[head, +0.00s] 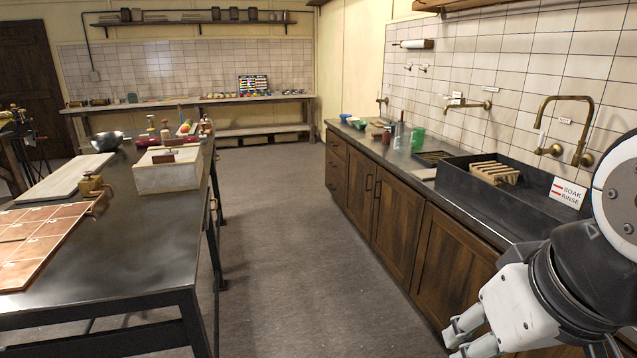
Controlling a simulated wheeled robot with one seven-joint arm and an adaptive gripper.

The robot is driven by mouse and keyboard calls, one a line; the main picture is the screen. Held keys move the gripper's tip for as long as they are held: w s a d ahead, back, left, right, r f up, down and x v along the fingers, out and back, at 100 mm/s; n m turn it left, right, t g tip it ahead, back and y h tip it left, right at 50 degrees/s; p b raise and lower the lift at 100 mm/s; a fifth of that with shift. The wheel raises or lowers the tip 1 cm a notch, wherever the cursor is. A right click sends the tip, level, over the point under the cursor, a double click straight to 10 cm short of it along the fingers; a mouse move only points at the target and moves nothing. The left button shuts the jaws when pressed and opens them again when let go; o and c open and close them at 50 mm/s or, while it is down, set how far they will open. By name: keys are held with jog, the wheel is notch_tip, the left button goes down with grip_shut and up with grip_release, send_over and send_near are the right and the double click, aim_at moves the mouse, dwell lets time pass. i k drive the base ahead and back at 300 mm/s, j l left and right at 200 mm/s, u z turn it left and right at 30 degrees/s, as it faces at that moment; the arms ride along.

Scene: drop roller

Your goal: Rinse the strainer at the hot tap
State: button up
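Brass taps are fixed to the tiled wall on the right: a large gooseneck tap (567,125) above the dark sink (520,190), a middle tap (468,104) and a small far tap (383,100). Small white labels near them are too small to read, so I cannot tell which is hot. I cannot identify a strainer for certain. A dark metal bowl-shaped thing (107,141) stands on the left bench. My gripper (457,343) is at the lower right, in front of the cabinets and well below the sink. Its fingertips are near the bottom edge, and their opening is unclear.
A wooden rack (493,172) and a "SOAK RINSE" sign (567,192) are at the sink. A green cup (418,138) and other small vessels stand farther along the counter. The left bench (130,250) holds a pale box (167,172). The aisle floor (290,230) is clear.

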aim_at(537, 151)
jog(key=i+j+z, duration=0.1)
jog(key=i+z, duration=0.3)
jog(key=i+j+z, duration=0.2)
jog(key=i+z, duration=0.15)
jog(key=i+j+z, duration=1)
jog(key=j, duration=0.25)
jog(key=i+j+z, duration=0.4)
jog(key=j, duration=0.2)
jog(key=i+j+z, duration=0.35)
jog(key=j, duration=0.35)
jog(key=i, duration=0.05)
